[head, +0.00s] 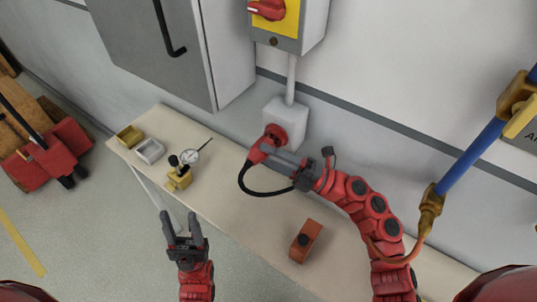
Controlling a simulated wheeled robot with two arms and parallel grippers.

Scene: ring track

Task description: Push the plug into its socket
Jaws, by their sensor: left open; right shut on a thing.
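The red plug (262,152) with its black cable (262,192) is at the white socket box (290,122) on the wall. My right gripper (275,157) is shut on the plug, its arm coming in from the lower right. The plug's front is against or very close to the red round socket (276,132) on the box; I cannot tell how deep it sits. My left gripper (181,216) is open and empty, in front of the bench's near edge, well away from the plug.
The bench (233,198) runs along the wall. A grey cabinet (160,50) and a red switch (268,10) are above.

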